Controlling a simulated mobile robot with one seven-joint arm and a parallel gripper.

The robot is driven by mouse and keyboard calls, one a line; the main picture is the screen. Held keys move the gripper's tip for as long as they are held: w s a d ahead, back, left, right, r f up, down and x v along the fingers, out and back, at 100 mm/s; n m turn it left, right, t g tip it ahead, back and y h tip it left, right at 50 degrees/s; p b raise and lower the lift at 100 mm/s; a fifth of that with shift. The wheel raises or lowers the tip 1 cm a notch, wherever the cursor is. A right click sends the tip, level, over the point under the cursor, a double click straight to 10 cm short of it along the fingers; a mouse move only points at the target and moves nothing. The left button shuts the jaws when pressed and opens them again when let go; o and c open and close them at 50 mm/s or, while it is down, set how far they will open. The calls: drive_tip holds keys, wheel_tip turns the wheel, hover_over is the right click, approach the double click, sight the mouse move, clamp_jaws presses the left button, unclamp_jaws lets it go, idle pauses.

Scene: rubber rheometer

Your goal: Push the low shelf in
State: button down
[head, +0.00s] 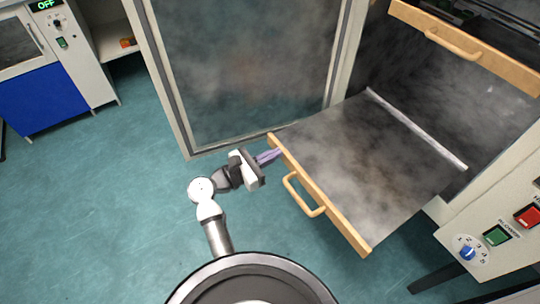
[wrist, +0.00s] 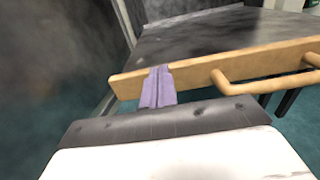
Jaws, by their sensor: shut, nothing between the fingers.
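The low shelf (head: 365,165) is a grey sheet with a wooden front bar, pulled out of the open cabinet on the right. Its wooden handle (head: 303,195) sticks out from the front bar. My gripper (head: 270,156) is shut and empty, with its purple fingertips at the left end of the front bar. In the wrist view the fingers (wrist: 158,88) overlap the bar's front face near its left end, left of the handle (wrist: 262,84). They look to be touching it or very close. The shelf's far end lies inside the cabinet.
An upper shelf with a wooden bar and handle (head: 452,44) sits above the low one. The open glass cabinet door (head: 245,75) stands left of the shelf, close to my gripper. A control panel (head: 500,225) is at the lower right. The floor (head: 90,200) on the left is clear.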

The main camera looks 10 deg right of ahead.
sight(373, 105)
drive_tip(key=b+x, duration=0.4)
drive_tip(key=x, duration=3.5)
drive_tip(key=shift+s+f+b, duration=0.1)
drive_tip(key=shift+s+b, duration=0.05)
drive_tip(key=shift+b, duration=0.15)
drive_tip(key=shift+d, duration=0.3)
drive_tip(key=shift+w+r, duration=0.2)
drive_tip(key=shift+r, duration=0.15)
drive_tip(key=shift+r, duration=0.1)
